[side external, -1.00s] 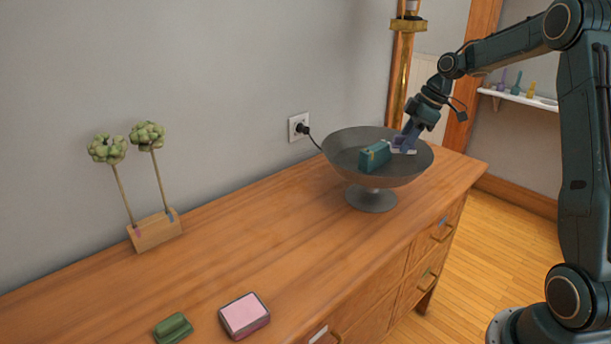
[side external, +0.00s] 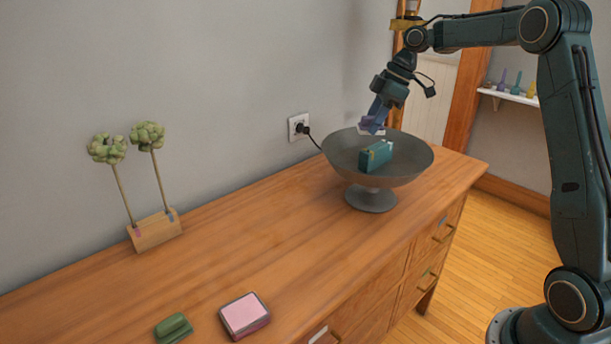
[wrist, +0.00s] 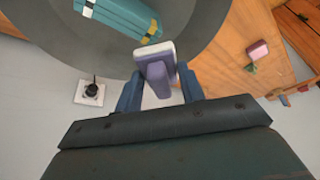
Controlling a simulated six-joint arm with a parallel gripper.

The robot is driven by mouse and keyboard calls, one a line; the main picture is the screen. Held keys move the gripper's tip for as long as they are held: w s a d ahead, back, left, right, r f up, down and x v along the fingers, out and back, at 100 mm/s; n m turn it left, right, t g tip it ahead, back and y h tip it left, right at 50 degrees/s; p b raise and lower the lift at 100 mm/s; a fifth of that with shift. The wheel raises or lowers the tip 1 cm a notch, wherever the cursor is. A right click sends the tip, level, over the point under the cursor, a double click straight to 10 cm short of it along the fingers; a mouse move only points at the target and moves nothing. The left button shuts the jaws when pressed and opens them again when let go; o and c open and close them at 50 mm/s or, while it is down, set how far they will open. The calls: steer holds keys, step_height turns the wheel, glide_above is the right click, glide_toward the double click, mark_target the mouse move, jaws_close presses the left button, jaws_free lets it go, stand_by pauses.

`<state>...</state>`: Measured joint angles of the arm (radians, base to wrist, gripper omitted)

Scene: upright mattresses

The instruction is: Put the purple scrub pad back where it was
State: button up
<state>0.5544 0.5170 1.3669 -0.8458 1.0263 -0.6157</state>
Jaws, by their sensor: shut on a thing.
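The purple scrub pad (side external: 371,126) has a pale layer on its underside. It also shows in the wrist view (wrist: 157,72), between the fingers. My gripper (side external: 375,116) is shut on it and holds it up over the back rim of the grey footed bowl (side external: 392,180). In the wrist view my gripper (wrist: 160,88) has a blue finger on each side of the pad. A teal box-like item with yellow bands (side external: 376,156) lies in the bowl, apart from the pad; it also shows in the wrist view (wrist: 120,14).
A pink-topped pad (side external: 244,314) and a green scrubber (side external: 173,328) lie on the front of the wooden dresser (side external: 230,250). A wooden block with two green flower-like brushes (side external: 155,232) stands at left. A plugged outlet (side external: 298,127) is on the wall. The dresser's middle is clear.

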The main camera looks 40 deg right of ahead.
steer(key=w+a+n, duration=0.2)
steer(key=w+a, duration=0.3)
steer(key=a, duration=0.6)
steer(key=n+g+y, duration=0.1)
steer(key=n+g, duration=0.2)
steer(key=n, duration=0.4)
glide_above(214, 282)
steer(key=d, duration=0.1)
step_height(214, 282, down, 14)
steer(key=shift+d+f+m, duration=0.15)
steer(key=shift+d+m, duration=0.1)
steer(key=shift+m, duration=0.05)
steer(key=shift+f, duration=0.15)
steer(key=shift+f, duration=3.2)
steer(key=shift+f, duration=0.7)
